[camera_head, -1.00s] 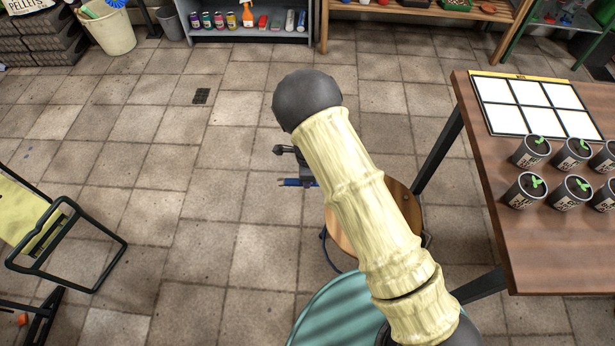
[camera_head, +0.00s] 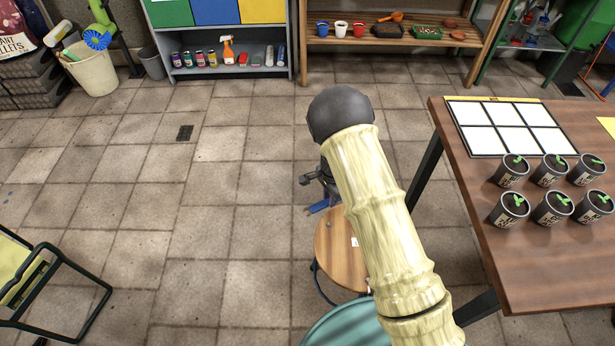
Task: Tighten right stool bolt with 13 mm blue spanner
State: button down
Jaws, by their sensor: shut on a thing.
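My gripper (camera_head: 313,190) shows only in part beside my arm, which covers most of it. It is shut on the blue spanner (camera_head: 319,207), of which a short blue piece shows at the jaws. The spanner is at the far edge of a round wooden stool seat (camera_head: 340,248); I cannot tell whether it touches the stool. A small white mark (camera_head: 355,242) is on the seat. My arm hides the stool's right side. The right stool bolt is not visible.
A wooden table (camera_head: 545,265) with several potted seedlings and a white grid panel (camera_head: 510,127) stands at the right. A teal round surface (camera_head: 345,326) is near the bottom. A green-framed folding chair (camera_head: 45,290) is at the left. The tiled floor between is clear.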

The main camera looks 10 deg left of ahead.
jog(key=w+d+r+n, duration=0.1)
jog(key=d+n, duration=0.3)
jog(key=d, duration=0.6)
jog(key=w+d+r+n, duration=0.2)
jog(key=w+d+n, duration=0.2)
jog(key=d, duration=0.7)
jog(key=shift+d+r+n, duration=0.15)
jog(key=shift+d+n, duration=0.1)
jog(key=shift+n, duration=0.55)
